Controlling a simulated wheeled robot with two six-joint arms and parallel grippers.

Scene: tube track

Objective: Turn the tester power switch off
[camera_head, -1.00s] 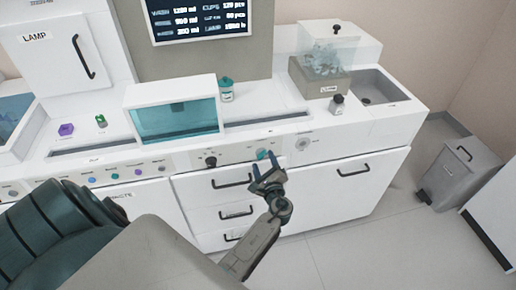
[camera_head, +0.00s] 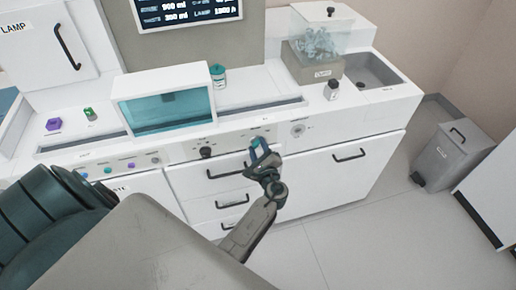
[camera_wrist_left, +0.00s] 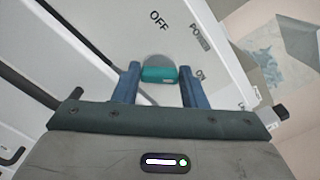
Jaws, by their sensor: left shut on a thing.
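The tester power switch is a small teal handle (camera_wrist_left: 159,75) on a round grey base, set in the white front panel. In the left wrist view, the label OFF (camera_wrist_left: 158,20) is above it, and the labels POWER and ON are to its right. The handle lies crosswise in that view, its right end towards ON. My left gripper (camera_wrist_left: 158,84) has its two blue fingers on either side of the handle, shut on it. In the head view my left gripper (camera_head: 262,150) is at the panel and mostly covers the switch. My right gripper is not seen.
A black knob (camera_head: 206,152) is left of the switch on the same panel. Drawers with black handles (camera_head: 232,201) lie below. A teal-windowed box (camera_head: 168,110), a small jar (camera_head: 218,77) and a dark-capped bottle (camera_head: 332,90) stand on the counter. A grey bin (camera_head: 455,155) stands on the floor at right.

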